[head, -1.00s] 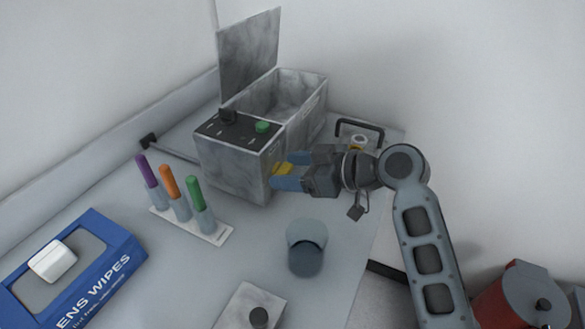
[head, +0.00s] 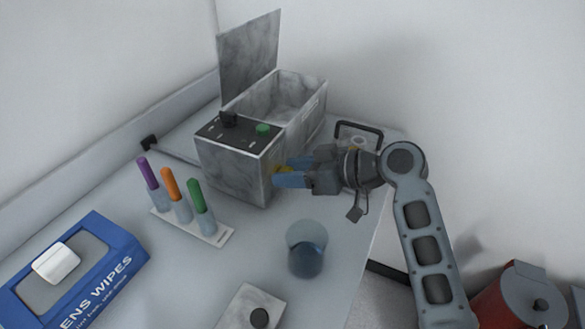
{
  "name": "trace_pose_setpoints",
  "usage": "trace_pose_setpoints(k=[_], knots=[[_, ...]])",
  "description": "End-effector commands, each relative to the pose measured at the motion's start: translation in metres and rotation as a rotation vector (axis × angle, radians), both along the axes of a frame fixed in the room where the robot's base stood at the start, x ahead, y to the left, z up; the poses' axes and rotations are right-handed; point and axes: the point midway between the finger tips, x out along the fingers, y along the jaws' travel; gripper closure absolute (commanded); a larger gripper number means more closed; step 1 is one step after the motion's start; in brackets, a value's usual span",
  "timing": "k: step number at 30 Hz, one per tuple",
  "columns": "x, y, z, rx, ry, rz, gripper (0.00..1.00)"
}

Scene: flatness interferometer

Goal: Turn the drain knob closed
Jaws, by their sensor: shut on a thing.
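The grey marbled box-shaped machine (head: 234,172) stands at the back of the table with its lid raised and its basin open. The machine's dark top panel (head: 238,131) carries a black knob (head: 228,118) and a green button (head: 263,129).
Several capped tubes stand in a white rack (head: 218,236). A red canister (head: 512,306) is at lower right.

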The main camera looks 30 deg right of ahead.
Motion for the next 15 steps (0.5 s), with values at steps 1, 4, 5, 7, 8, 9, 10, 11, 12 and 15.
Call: trace_pose_setpoints(k=[1, 4, 5, 7, 8, 9, 10, 11, 12, 15], knots=[[0.0008, -0.0013, 0.0018, 0.031, 0.024, -0.001, 0.77], [0.0015, -0.0021, 0.0014, 0.104, 0.077, 0.000, 0.77], [0.0018, -0.0023, 0.0011, 0.128, 0.094, 0.000, 0.77], [0.0022, -0.0032, 0.0004, 0.181, 0.133, 0.000, 0.77], [0.0024, -0.0034, 0.0001, 0.206, 0.151, 0.000, 0.77], [0.0030, -0.0041, 0.0001, 0.236, 0.172, -0.001, 0.77], [0.0032, -0.0045, 0.0000, 0.260, 0.189, -0.001, 0.77], [0.0034, -0.0048, -0.0005, 0.283, 0.207, -0.001, 0.77], [0.0036, -0.0050, -0.0008, 0.313, 0.229, 0.000, 0.77], [0.0042, -0.0060, -0.0018, 0.391, 0.284, -0.001, 0.77]])
